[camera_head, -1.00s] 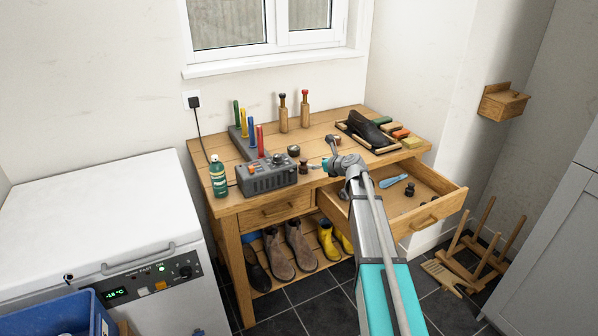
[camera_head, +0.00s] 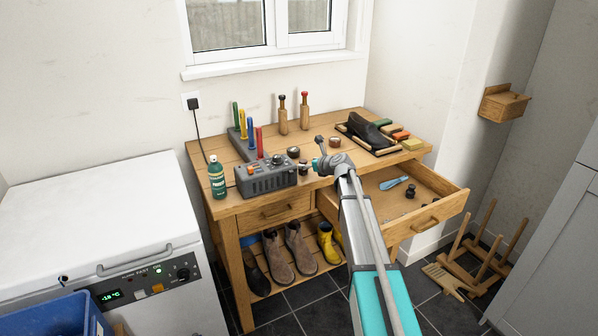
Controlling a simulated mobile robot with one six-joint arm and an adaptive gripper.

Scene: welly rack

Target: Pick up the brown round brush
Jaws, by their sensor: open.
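A small dark brown, knob-like round thing (camera_head: 303,166), which looks like the brown round brush, stands on the wooden bench top just right of the grey radio-like box.
Round tins (camera_head: 294,152) (camera_head: 335,141) stand behind the brush. The grey box (camera_head: 266,178) is close on its left. The open drawer (camera_head: 425,217) at right holds a blue-handled tool (camera_head: 394,182) and a dark knobbed thing (camera_head: 411,190). A black shoe (camera_head: 367,132) lies at the back right.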

